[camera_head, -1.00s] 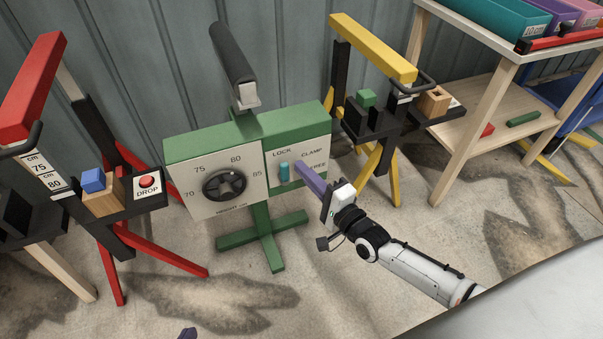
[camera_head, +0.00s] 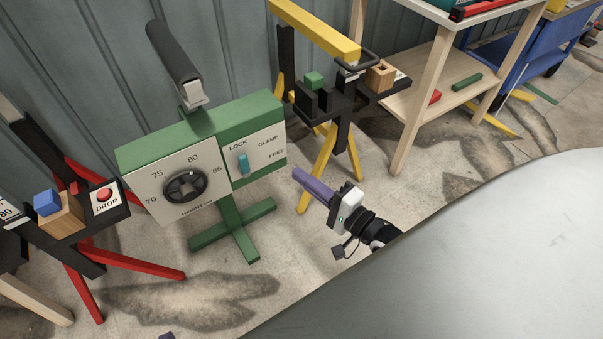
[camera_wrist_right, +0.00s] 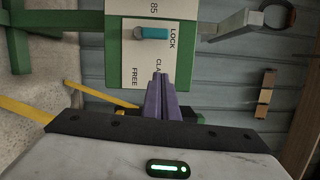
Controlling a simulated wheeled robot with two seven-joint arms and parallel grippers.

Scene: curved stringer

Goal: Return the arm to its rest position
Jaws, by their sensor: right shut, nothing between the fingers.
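My right gripper (camera_head: 298,174) has purple fingers shut together with nothing between them. It is in the air in front of the green stand, to the right of and below its panel, apart from the teal lever (camera_head: 243,163). The lever is upright beside the word LOCK. In the right wrist view the closed fingers (camera_wrist_right: 160,80) point at the panel, and the lever (camera_wrist_right: 152,33) shows beyond them. Only a small purple tip (camera_head: 167,336), probably of my left gripper, shows at the bottom edge; its state is hidden.
The green stand (camera_head: 265,215) has a black height dial (camera_head: 186,186) and a dark padded arm on top. A red stand (camera_head: 130,268) is at left, a yellow stand (camera_head: 314,28) behind, and a wooden shelf (camera_head: 419,105) at right. Bare floor lies around the green stand's feet.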

